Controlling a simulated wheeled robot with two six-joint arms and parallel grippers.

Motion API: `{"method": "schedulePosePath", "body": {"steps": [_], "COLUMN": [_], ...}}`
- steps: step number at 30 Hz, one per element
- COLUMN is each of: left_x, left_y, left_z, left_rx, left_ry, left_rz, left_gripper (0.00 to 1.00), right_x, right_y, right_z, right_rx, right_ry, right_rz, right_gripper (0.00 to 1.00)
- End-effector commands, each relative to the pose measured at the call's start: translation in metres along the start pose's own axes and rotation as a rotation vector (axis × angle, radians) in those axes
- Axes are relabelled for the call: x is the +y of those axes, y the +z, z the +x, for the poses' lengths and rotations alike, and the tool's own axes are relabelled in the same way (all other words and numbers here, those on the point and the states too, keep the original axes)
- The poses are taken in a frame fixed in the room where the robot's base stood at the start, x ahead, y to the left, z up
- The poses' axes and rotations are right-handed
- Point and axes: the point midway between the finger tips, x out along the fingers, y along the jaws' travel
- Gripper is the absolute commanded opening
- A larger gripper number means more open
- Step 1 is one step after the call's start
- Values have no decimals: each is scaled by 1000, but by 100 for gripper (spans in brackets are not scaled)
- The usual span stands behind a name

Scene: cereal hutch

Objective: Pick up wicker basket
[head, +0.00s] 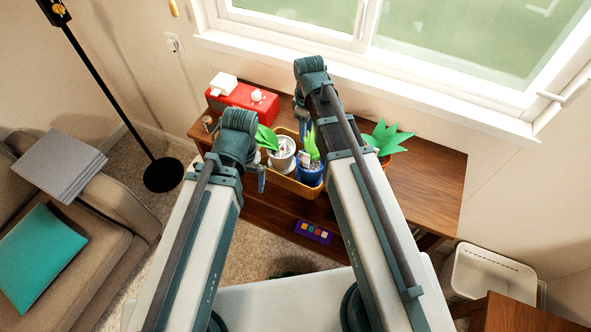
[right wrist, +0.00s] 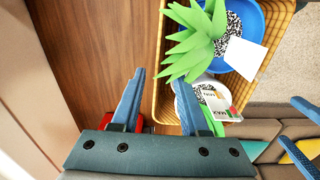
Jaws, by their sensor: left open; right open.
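The wicker basket (head: 286,183) is a tan tray on the wooden hutch top in the head view, holding potted plants. Its woven wall (right wrist: 165,68) runs down the middle of the right wrist view. My right gripper (right wrist: 158,92) is open, with its two blue fingers on either side of that wall in the picture; I cannot tell their height over the rim. In the head view its fingers (head: 300,108) are mostly hidden behind my arm. My left gripper (head: 261,182) is open at the basket's near left side, partly hidden by its wrist. Its fingers show at the right edge of the right wrist view (right wrist: 299,130).
In the basket are a white pot (head: 283,156) and a blue pot (head: 309,172). A red box (head: 240,95) stands behind left, another plant (head: 386,138) to the right. The wooden top (head: 435,175) is clear at right. The window wall is close behind.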

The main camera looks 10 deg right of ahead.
Motion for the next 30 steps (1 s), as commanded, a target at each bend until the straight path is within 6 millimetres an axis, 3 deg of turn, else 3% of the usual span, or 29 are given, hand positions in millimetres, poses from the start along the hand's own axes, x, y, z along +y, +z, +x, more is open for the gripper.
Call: {"method": "schedulePosePath", "body": {"steps": [5, 18, 26, 30], "left_x": [0, 5, 5, 5], "left_y": [0, -3, -3, -3], "left_z": [4, 51, 50, 50], "left_rx": [0, 0, 0, 0], "left_ry": [0, 0, 0, 0], "left_rz": [0, 0, 0, 0], "left_gripper": [100, 100, 100, 100], "right_x": [0, 2, 2, 2], "right_y": [0, 2, 2, 2], "right_z": [4, 52, 50, 50], "right_rx": [0, 1, 1, 1], "right_ry": [0, 0, 1, 1], "right_rz": [0, 0, 0, 0], "right_gripper": [44, 44, 44, 23]}}
